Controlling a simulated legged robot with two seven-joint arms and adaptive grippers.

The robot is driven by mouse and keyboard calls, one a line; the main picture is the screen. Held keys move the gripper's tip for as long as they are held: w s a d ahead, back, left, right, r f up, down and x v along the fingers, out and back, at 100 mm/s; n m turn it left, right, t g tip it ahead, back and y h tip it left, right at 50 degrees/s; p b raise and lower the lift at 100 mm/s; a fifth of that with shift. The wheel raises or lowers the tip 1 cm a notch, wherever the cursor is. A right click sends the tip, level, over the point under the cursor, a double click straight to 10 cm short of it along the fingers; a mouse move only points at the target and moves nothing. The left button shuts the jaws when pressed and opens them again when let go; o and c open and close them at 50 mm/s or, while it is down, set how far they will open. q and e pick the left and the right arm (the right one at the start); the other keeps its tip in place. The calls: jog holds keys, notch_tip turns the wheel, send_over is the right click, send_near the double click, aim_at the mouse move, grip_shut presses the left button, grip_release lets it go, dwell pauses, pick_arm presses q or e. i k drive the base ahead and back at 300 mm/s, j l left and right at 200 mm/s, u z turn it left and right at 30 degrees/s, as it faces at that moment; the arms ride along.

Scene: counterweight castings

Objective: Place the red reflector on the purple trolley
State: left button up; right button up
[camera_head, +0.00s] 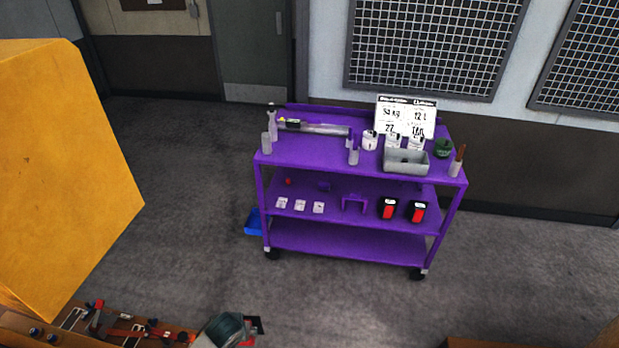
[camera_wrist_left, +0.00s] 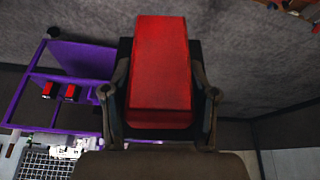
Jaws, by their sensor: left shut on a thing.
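The red reflector (camera_wrist_left: 160,70) fills the middle of the left wrist view, a red block with a black backing behind it. My left gripper (camera_wrist_left: 160,95) is shut on it, with a finger on each side. In the head view a dark, rounded part with a black and red piece beside it shows at the bottom edge, cut off. The purple trolley (camera_head: 348,240) stands beyond it, across open floor, and shows upside down at the left of the wrist view (camera_wrist_left: 85,60). Two similar red-and-black reflectors (camera_head: 389,208) (camera_head: 418,212) sit on its middle shelf. My right gripper is not in view.
The trolley top holds a grey bin (camera_head: 406,161), a sign (camera_head: 406,115), bottles and a long tube. White cards (camera_head: 300,205) lie on the middle shelf, with room between things. A large yellow block (camera_head: 60,170) and a tool-covered bench (camera_head: 110,325) stand at left.

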aim_at(315, 143)
jog(key=i+z, duration=0.15)
jog(key=i, duration=0.3)
jog(key=i+j+z, duration=0.2)
jog(key=i, duration=0.25)
jog(key=i+j+z, duration=0.15)
jog(key=i, duration=0.3)
jog(key=i+j+z, duration=0.2)
jog(key=i, duration=0.25)
